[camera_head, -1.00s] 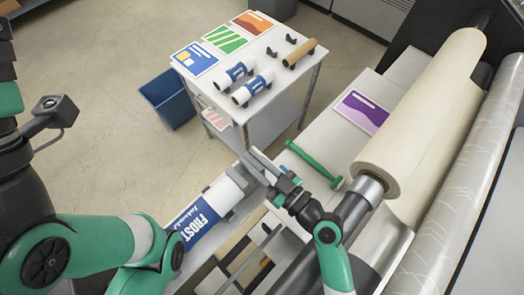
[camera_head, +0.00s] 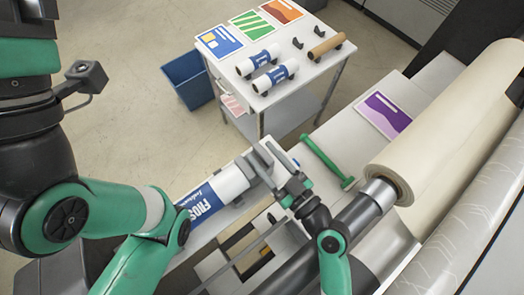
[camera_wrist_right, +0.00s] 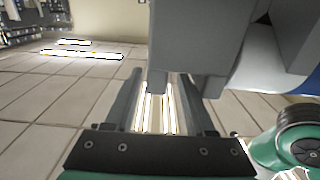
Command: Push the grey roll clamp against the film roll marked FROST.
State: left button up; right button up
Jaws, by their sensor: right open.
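The film roll marked FROST (camera_head: 204,203), white with a blue band, lies in the middle of the head view, beside the machine. The grey roll clamp (camera_head: 248,171) is at the roll's upper right end. From here I cannot tell whether they touch. My right gripper (camera_head: 270,164) is at the clamp with its fingers apart. In the right wrist view the clamp (camera_wrist_right: 212,40) is a large grey block close in front of the open fingers (camera_wrist_right: 160,78), partly covering one. The roll (camera_wrist_right: 265,75) shows behind it at right. My left gripper is out of view.
A green-handled tool (camera_head: 326,161) lies on the bench near a purple print (camera_head: 384,114). A large cream roll (camera_head: 440,130) on a shaft is at right. A white cart (camera_head: 300,86) with prints and small rolls and a blue bin (camera_head: 190,78) stand behind.

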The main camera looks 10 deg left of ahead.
jog(key=b+v, duration=0.1)
jog(key=v, duration=0.5)
jog(key=shift+b, duration=0.3)
jog(key=shift+s+d, duration=0.1)
jog(key=shift+s, duration=0.1)
